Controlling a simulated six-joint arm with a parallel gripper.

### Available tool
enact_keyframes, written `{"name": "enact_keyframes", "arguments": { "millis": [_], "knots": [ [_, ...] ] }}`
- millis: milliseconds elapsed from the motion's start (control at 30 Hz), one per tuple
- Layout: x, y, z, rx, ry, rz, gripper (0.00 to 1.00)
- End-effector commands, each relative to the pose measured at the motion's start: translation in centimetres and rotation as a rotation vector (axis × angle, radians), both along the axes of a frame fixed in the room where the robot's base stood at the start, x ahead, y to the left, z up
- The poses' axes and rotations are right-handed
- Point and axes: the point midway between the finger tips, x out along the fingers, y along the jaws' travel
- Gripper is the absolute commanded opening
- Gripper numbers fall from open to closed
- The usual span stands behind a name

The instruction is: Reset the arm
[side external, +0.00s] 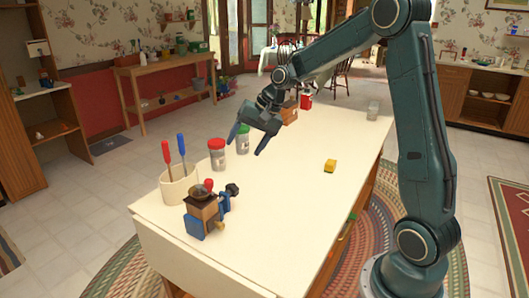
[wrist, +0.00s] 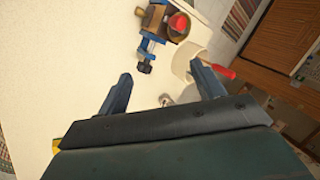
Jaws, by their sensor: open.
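My gripper (side external: 249,142) is above the far-left half of the white table (side external: 290,190), pointing down toward the left edge. Its two fingers are apart with nothing between them. In the wrist view the gripper (wrist: 160,72) also shows spread fingers. Near it stand a jar with a green lid (side external: 242,142) and a jar with a red lid (side external: 217,157).
A cream pot (side external: 178,188) with red and blue-handled tools and a wooden grinder (side external: 203,212) with blue parts stand at the near left. A yellow block (side external: 330,166) lies at right. A brown box (side external: 290,114) and clear container (side external: 373,110) are farther back. The table's middle is clear.

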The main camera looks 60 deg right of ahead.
Motion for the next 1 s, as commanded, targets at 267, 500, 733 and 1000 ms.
{"name": "enact_keyframes", "arguments": {
  "millis": [267, 500, 733, 1000],
  "knots": [
    [-4.5, 4.3, 4.2, -0.145, -0.029, 0.160, 0.68],
    [-9.2, 7.2, 6.7, -0.259, -0.051, 0.288, 0.68],
    [-13.9, 9.4, 8.2, -0.359, -0.075, 0.406, 0.68],
    [-19.8, 11.1, 8.8, -0.468, -0.101, 0.538, 0.68]
  ]
}}
